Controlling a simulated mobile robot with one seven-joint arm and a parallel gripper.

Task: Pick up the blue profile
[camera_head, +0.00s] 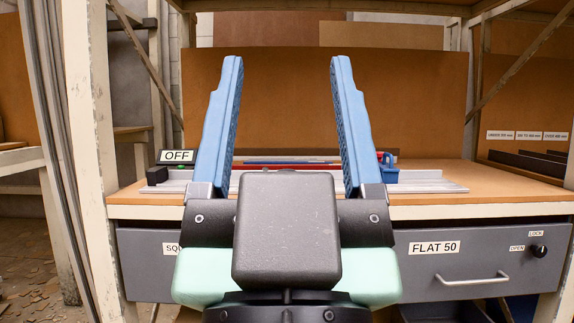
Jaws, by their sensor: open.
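My gripper (287,62) is in the middle of the camera_head view. Its two blue fingers point up and away from me, wide apart, with nothing between them. Beyond it, a thin, dark blue strip (290,162), which looks like the blue profile, lies crosswise on the workbench. It shows between the fingers, low in the gap. My fingers and gripper body hide part of that area, so I cannot tell the strip's full length or exactly what it rests on.
A thin red strip (270,168) lies close by. A light grey plate (430,187) and a blue fixture (386,174) are on the workbench (510,190). An OFF display (177,156) stands left. Grey drawers (480,265) are below; a pale post (88,130) rises at left.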

